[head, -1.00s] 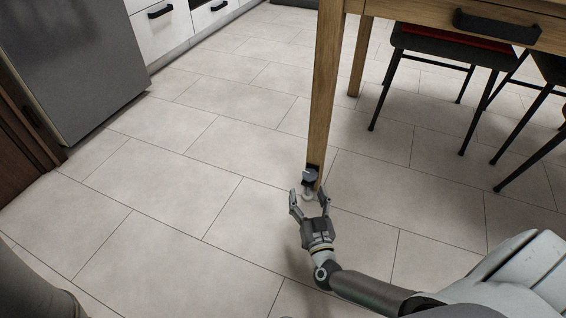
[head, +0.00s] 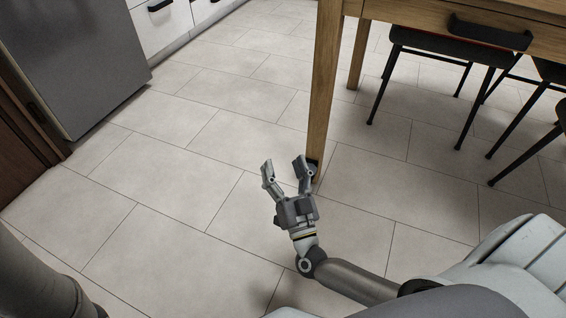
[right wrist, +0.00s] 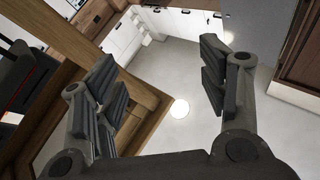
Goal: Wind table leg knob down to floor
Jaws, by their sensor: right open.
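The wooden table leg (head: 325,90) stands upright in the head view, at the near corner of the table. Its lower end and the dark fitting (head: 318,166) there are mostly covered by my right gripper. The knob itself is hidden in the head view, and I cannot make it out in the right wrist view. My right gripper (head: 283,163) is open and empty, with its right finger overlapping the leg's foot in the picture and its left finger clear to the left. Both fingers show wide apart in the right wrist view (right wrist: 160,88). My left gripper is out of view.
The wooden table (head: 430,14) has a drawer with a black handle. Chairs with black legs (head: 383,90) stand under it on the right. A grey fridge (head: 75,60) and white cabinets (head: 165,25) are at the left. The tiled floor left of the leg is clear.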

